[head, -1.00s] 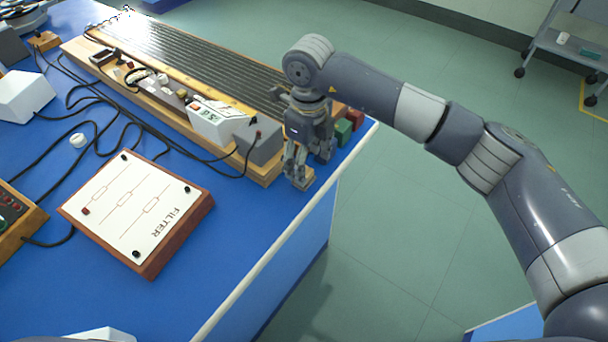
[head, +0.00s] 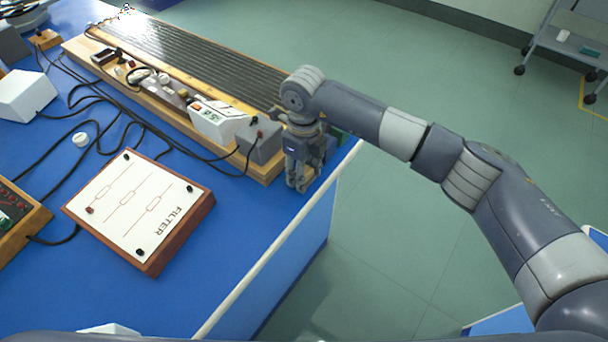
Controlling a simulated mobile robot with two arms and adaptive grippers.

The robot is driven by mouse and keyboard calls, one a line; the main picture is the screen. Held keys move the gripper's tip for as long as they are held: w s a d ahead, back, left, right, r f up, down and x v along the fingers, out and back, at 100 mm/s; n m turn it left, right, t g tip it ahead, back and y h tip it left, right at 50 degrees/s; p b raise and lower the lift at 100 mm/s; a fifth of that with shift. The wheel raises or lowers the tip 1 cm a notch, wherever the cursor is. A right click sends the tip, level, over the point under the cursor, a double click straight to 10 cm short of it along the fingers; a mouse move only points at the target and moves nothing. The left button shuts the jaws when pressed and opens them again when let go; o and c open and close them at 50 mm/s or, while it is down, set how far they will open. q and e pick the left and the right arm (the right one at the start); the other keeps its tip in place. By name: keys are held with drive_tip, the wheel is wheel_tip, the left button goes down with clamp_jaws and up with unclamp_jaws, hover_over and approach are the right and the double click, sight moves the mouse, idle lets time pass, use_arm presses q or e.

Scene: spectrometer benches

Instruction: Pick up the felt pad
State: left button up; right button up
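My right gripper (head: 299,186) points down at the right edge of the blue bench, just beyond the near end of the long wooden rail unit (head: 262,170). Its fingertips are low, close to the bench top. The fingers are small and overlap in this view, so their gap is unclear. A small tan-grey patch shows beside the fingertips. I cannot tell whether it is the felt pad or whether the fingers touch it. No other felt pad can be made out. My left gripper is out of view.
The blue bench (head: 240,225) holds a FILTER board (head: 140,210), a grey box (head: 260,140), a white box (head: 25,95), a small white knob (head: 81,139) and loose black cables. Open floor lies right of the bench edge.

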drive_tip(key=shift+r+p, duration=0.3)
drive_tip(key=shift+r, duration=0.2)
drive_tip(key=r, duration=0.2)
drive_tip(key=p, duration=0.1)
drive_tip(key=shift+s+a+r, duration=0.3)
drive_tip(key=shift+a+r, duration=0.1)
drive_tip(key=s+a, duration=0.3)
drive_tip(key=a, duration=0.1)
drive_tip(key=s+a, duration=0.3)
drive_tip(key=s+a+r+b, duration=0.1)
drive_tip(key=s+a, duration=0.2)
drive_tip(key=a, duration=0.1)
drive_tip(key=shift+s+a+r, duration=0.1)
drive_tip(key=shift+s+a, duration=0.15)
drive_tip(key=shift+a, duration=0.1)
